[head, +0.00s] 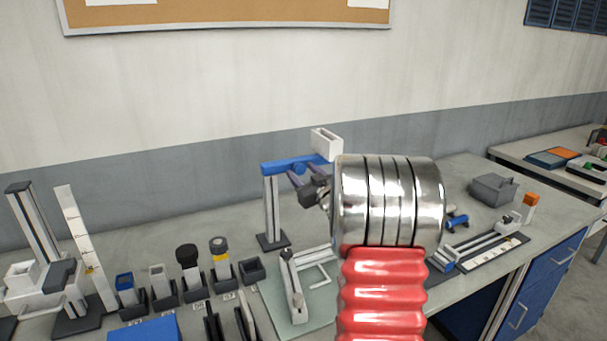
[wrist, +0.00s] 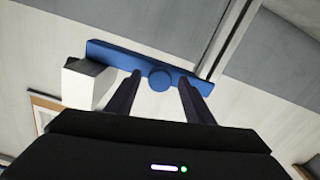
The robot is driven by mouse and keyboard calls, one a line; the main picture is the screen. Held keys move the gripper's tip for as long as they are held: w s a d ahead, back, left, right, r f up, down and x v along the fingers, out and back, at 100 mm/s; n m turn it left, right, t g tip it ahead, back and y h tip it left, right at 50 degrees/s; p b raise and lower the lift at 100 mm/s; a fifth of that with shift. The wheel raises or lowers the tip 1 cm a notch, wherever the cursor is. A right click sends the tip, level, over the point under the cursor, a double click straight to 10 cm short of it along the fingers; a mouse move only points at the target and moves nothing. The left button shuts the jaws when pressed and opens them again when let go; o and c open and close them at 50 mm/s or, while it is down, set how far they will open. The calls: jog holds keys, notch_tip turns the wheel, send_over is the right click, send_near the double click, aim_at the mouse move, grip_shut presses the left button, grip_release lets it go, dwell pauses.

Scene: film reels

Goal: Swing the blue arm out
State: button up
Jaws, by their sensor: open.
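The blue arm (head: 285,165) is a flat bar on top of a grey upright post (head: 271,205) with a dark base. A white open box (head: 326,143) sits at the arm's right end in the head view. My gripper (head: 300,177) is at the arm, its dark fingers pointing at it. In the wrist view the blue arm (wrist: 112,57) runs across above my gripper (wrist: 158,90). The fingers are apart, with a round blue peg (wrist: 159,78) between them. The white box (wrist: 84,84) is at the left there. I cannot tell whether the fingers touch the peg.
Several small dark holders with bottles (head: 188,266) stand to the left on the bench. A green mat (head: 262,292) with a white-and-grey device (head: 294,285) lies in front of the post. A grey block (head: 493,190) and a slide rail (head: 478,248) are at the right.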

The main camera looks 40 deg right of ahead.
grip_shut()
dwell(0.6)
